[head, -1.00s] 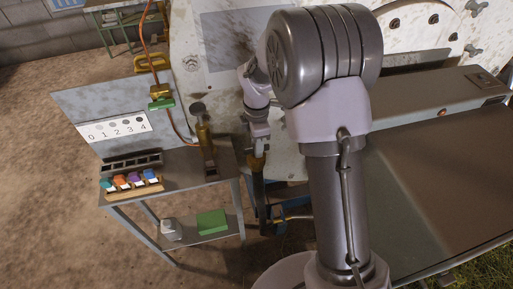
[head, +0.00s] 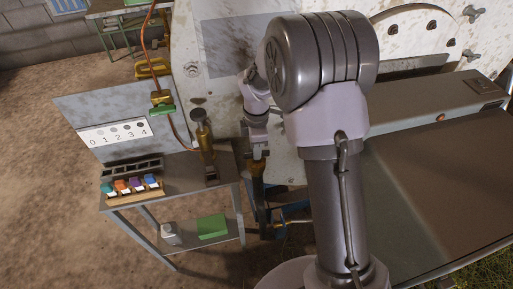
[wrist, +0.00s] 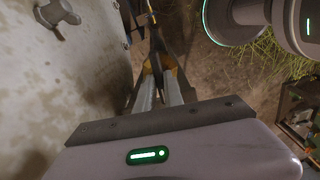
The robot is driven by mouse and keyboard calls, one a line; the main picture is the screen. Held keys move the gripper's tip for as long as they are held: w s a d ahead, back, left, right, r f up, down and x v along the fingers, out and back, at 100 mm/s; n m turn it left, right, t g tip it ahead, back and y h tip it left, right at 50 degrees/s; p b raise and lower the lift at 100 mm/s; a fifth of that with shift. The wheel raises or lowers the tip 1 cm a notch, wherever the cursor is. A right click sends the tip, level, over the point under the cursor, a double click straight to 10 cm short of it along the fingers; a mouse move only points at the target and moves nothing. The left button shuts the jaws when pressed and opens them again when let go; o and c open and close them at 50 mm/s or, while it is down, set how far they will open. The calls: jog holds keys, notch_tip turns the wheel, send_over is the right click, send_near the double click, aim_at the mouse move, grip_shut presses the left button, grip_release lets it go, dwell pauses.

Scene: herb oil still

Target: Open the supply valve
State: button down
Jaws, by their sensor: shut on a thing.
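My gripper (head: 257,158) points down beside the still's pale body, right of the small bench. In the wrist view its fingers (wrist: 157,92) are shut on a long dark piece (wrist: 157,35) with a brassy yellow part at the fingertips. In the head view this dark piece (head: 259,195) hangs straight down below the fingers. Near its lower end is a blue part with a thin brassy stem (head: 292,221), partly hidden by my arm; whether they touch I cannot tell. A green-fronted brass fitting (head: 162,108) sits on the copper pipe. Which part is the supply valve is unclear.
The bench (head: 185,170) carries a brass cylinder (head: 204,137), a rack of several coloured-top items (head: 130,187) and a board with a 0–4 scale (head: 115,133). A green box (head: 212,227) is on its lower shelf. Bare ground lies left; a wide metal box (head: 440,180) stands right.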

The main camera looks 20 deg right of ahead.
jog(key=m+p, duration=0.1)
jog(key=m, duration=0.3)
jog(key=shift+p, duration=0.3)
jog(key=m, duration=0.4)
jog(key=shift+m+p, duration=0.4)
jog(key=m, duration=0.4)
jog(key=shift+m, duration=2)
jog(key=c, duration=1.5)
grip_release()
jog(key=shift+o, duration=0.2)
jog(key=shift+r, duration=0.1)
